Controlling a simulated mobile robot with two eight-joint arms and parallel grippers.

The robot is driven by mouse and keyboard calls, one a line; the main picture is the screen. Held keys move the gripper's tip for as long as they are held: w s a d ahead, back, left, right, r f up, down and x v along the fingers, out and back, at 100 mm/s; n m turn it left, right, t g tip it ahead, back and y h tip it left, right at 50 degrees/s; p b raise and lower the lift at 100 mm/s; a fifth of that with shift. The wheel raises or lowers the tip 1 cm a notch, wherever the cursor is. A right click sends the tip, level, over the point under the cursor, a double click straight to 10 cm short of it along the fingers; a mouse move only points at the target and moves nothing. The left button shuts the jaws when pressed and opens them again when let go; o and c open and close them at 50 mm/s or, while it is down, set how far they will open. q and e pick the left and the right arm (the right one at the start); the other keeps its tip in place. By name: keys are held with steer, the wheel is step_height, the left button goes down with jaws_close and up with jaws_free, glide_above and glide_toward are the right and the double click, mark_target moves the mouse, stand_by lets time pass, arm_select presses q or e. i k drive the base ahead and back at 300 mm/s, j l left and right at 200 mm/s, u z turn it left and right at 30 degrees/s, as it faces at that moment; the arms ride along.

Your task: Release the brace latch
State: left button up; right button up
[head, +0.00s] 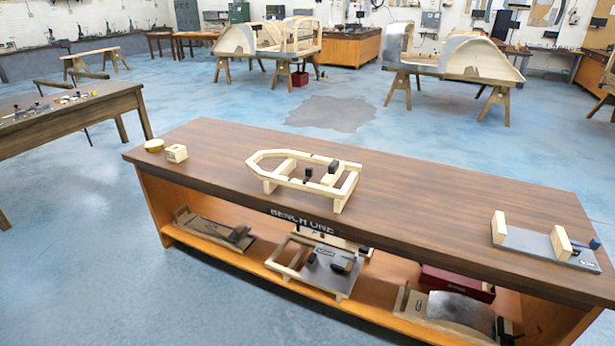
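A pale wooden frame (300,176) with a pointed left end stands on the dark-topped bench (440,200), near its middle. Small black fittings (330,174) sit on the frame's right part. I cannot tell which of them, if any, is the brace latch, or whether it is fastened. A grey plate fixture (527,242) with two upright wooden blocks lies at the bench's right end. It has a dark fitting (592,244) on its right side. Neither of my grippers is in view.
A yellow round item (154,145) and a small wooden block (177,153) sit at the bench's left end. The lower shelf (255,268) holds several jigs and a dark red box (458,283). Another table (65,110) stands at left. Blue floor around the bench is open.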

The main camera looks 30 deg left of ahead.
mark_target(309, 171)
steer(key=i+j, duration=1.7)
steer(key=k+j+u, duration=0.05)
steer(key=j, duration=0.15)
